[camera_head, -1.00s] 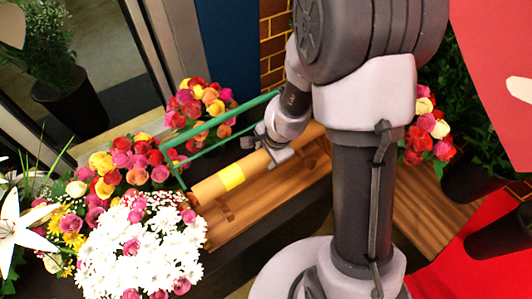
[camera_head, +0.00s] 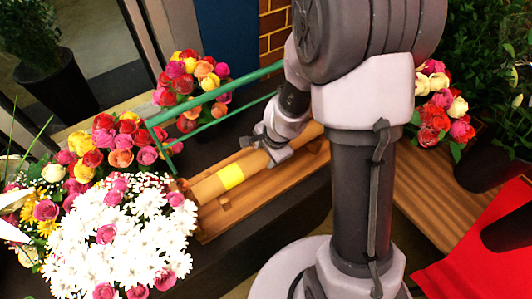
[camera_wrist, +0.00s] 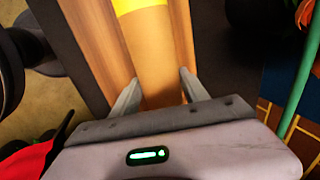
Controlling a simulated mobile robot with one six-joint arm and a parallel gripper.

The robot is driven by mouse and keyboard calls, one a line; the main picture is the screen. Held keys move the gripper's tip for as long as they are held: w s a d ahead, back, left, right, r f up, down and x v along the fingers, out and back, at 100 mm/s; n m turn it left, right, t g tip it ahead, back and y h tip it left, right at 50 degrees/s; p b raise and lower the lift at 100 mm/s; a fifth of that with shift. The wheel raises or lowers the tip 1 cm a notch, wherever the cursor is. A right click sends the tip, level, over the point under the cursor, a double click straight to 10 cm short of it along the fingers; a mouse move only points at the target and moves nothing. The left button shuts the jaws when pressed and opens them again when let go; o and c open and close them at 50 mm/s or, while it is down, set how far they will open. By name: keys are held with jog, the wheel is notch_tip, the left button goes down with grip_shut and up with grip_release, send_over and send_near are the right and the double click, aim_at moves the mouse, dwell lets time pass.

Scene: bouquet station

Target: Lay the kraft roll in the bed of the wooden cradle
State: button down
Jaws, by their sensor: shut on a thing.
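The kraft roll (camera_head: 212,185) is a tan cylinder with a yellow band. It lies lengthwise over the wooden cradle (camera_head: 225,222), a brown wooden frame on the dark counter. My gripper (camera_head: 272,155) is shut on the roll near its right part. In the wrist view the roll (camera_wrist: 158,55) runs between the two fingers of my gripper (camera_wrist: 158,90), one on each side, with the cradle's wood (camera_wrist: 94,40) showing along both sides. The roll looks low over the cradle; I cannot tell whether it touches the bed.
A green rail frame (camera_head: 215,95) stands behind the cradle. White flowers (camera_head: 115,240) crowd the cradle's left end, with rose bouquets (camera_head: 195,80) behind. A wooden surface (camera_head: 432,205) and red cloth (camera_head: 470,255) lie at the right.

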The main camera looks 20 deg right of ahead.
jog(key=shift+c, duration=2.4)
grip_release()
jog(key=shift+r, duration=0.1)
jog(key=p+v, duration=1.1)
jog(key=v, duration=0.6)
jog(key=s+a+n+t+b, duration=0.1)
jog(key=s+a+n+b, duration=0.2)
jog(key=b, duration=0.7)
jog(key=s+a+n+t+b, duration=0.1)
jog(key=s+a+n+b, duration=0.2)
jog(key=s+n+b, duration=0.4)
jog(key=s+b, duration=0.3)
jog(key=shift+s+y, duration=0.2)
jog(key=shift+y, duration=0.2)
